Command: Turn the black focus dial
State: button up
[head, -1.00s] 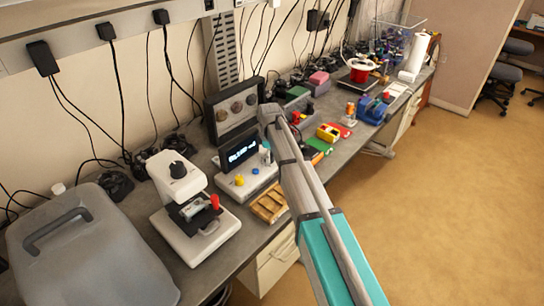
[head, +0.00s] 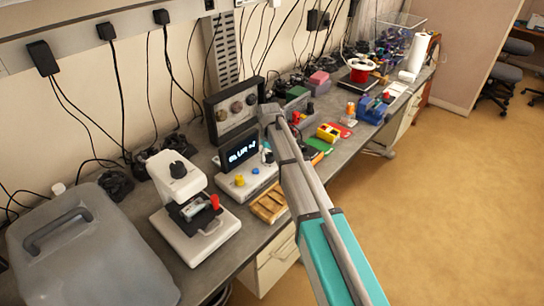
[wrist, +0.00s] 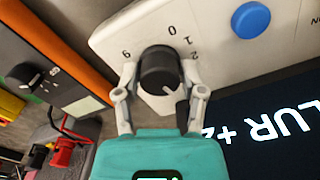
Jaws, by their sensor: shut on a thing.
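The black focus dial (wrist: 158,66) sits on a white panel with printed numbers around it, in the wrist view. My gripper (wrist: 160,75) is shut on the dial, one finger on each side.
A blue button (wrist: 250,19) is on the panel near the dial. In the head view a white microscope (head: 182,205) and a grey jug (head: 90,250) stand to the left. A wooden tray (head: 269,204) lies in front of the console. Several objects crowd the bench behind my arm.

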jog(key=m, duration=0.6)
jog(key=shift+s+m, duration=0.15)
jog(key=shift+m, duration=0.15)
jog(key=m, duration=0.6)
dwell(0.3)
jog(key=o, duration=1.1)
jog(key=shift+o, duration=0.2)
jog(key=shift+r, duration=0.2)
